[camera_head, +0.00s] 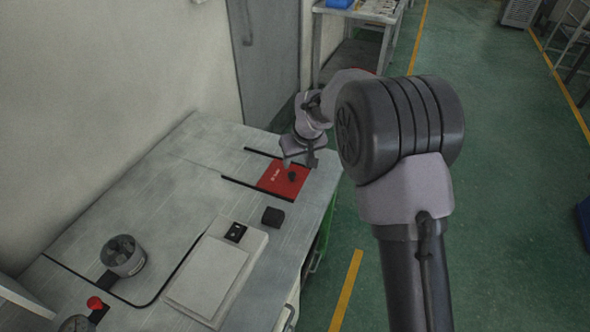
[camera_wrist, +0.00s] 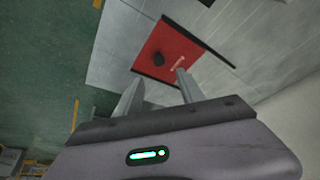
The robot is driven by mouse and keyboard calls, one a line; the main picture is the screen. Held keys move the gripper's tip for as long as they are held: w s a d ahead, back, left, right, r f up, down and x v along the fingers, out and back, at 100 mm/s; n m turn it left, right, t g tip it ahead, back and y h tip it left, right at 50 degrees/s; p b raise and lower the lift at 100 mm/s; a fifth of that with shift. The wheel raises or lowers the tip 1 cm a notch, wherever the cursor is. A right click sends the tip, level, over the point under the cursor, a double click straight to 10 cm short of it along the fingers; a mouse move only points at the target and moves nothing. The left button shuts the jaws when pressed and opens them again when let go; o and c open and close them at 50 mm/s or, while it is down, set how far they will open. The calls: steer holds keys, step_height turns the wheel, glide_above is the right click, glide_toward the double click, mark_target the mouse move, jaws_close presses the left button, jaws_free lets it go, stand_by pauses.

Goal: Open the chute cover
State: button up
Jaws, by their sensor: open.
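The red chute cover (camera_head: 272,182) lies flat between two black rails on the grey machine top, near its far right edge. A small black knob (camera_head: 292,176) stands on it. My gripper (camera_head: 299,161) is above the far side of the cover, apart from the knob. In the wrist view the red cover (camera_wrist: 178,45) and the knob (camera_wrist: 158,59) show just beyond the fingertips. My gripper (camera_wrist: 160,75) is open, its two fingers spread with nothing between them. The cover is in place, and what lies under it is hidden.
A black block (camera_head: 273,216) and a pale panel with a dark switch plate (camera_head: 235,232) are nearer on the top. A round gauge-like part (camera_head: 122,256) and a red button (camera_head: 95,303) stand at lower left. A wall bounds the left; green floor is open at right.

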mark_target(292, 174)
steer(key=b+x, duration=0.2)
steer(key=x, duration=0.8)
steer(key=shift+w+f+b, duration=0.15)
steer(key=shift+f+b, duration=0.25)
jaws_close()
stand_by(0.6)
